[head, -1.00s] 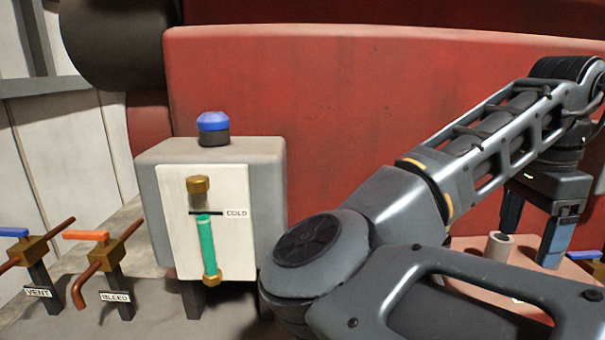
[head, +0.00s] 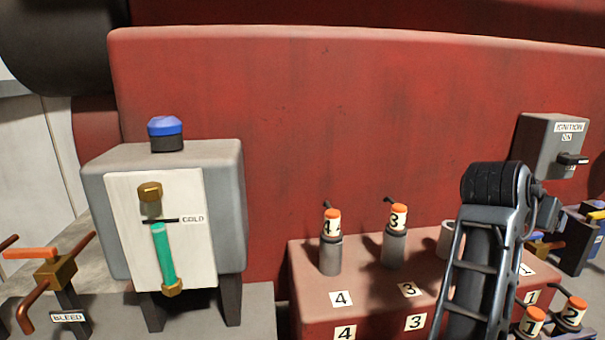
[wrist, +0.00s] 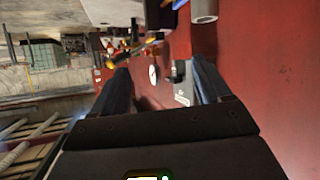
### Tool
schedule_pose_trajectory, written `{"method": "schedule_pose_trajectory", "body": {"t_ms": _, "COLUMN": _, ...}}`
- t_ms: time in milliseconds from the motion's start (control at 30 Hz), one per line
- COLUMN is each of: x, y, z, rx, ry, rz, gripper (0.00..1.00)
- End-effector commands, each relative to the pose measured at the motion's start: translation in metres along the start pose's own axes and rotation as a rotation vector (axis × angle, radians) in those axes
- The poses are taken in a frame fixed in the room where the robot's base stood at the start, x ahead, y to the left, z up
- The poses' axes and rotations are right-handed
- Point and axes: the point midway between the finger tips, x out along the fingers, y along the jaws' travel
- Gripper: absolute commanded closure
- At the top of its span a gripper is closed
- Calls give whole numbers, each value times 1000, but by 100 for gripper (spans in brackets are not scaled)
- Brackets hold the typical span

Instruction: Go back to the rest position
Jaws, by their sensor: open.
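My gripper (wrist: 162,80) shows in the wrist view with its two dark blue fingers spread wide apart. Nothing is held between them; red surfaces and a small white round thing (wrist: 153,75) show beyond the gap. In the head view my arm rises from the bottom right and bends at a dark joint; the gripper itself is mostly hidden behind it.
A red block (head: 310,305) carries orange-topped plugs 4 (head: 331,240) and 3 (head: 396,235). Plugs 1 (head: 531,322) and 2 (head: 571,313) are at lower right. An ignition box (head: 548,147) is at right. A grey gauge box (head: 228,200) and the bleed valve (head: 52,275) are at left.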

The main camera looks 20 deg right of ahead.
Motion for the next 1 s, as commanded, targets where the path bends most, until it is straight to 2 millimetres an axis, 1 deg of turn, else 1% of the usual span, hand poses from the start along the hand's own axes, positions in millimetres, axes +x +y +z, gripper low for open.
{"method": "schedule_pose_trajectory", "body": {"t_ms": 100, "x": 3, "y": -2, "z": 4, "rx": -118, "ry": 144, "rz": -61, "gripper": 23}}
{"method": "schedule_pose_trajectory", "body": {"t_ms": 233, "x": 0, "y": -9, "z": 15, "rx": -237, "ry": 279, "rz": -146, "gripper": 23}}
{"method": "schedule_pose_trajectory", "body": {"t_ms": 367, "x": -8, "y": -16, "z": 35, "rx": -356, "ry": 390, "rz": -247, "gripper": 23}}
{"method": "schedule_pose_trajectory", "body": {"t_ms": 467, "x": -17, "y": -21, "z": 57, "rx": -441, "ry": 459, "rz": -335, "gripper": 23}}
{"method": "schedule_pose_trajectory", "body": {"t_ms": 633, "x": -37, "y": -20, "z": 104, "rx": -569, "ry": 543, "rz": -499, "gripper": 23}}
{"method": "schedule_pose_trajectory", "body": {"t_ms": 767, "x": -56, "y": -12, "z": 147, "rx": -648, "ry": 578, "rz": -635, "gripper": 23}}
{"method": "schedule_pose_trajectory", "body": {"t_ms": 867, "x": -72, "y": -1, "z": 180, "rx": -693, "ry": 586, "rz": -742, "gripper": 23}}
{"method": "schedule_pose_trajectory", "body": {"t_ms": 900, "x": -80, "y": 5, "z": 194, "rx": -707, "ry": 585, "rz": -786, "gripper": 23}}
{"method": "schedule_pose_trajectory", "body": {"t_ms": 1000, "x": -100, "y": 22, "z": 227, "rx": -731, "ry": 574, "rz": -892, "gripper": 23}}
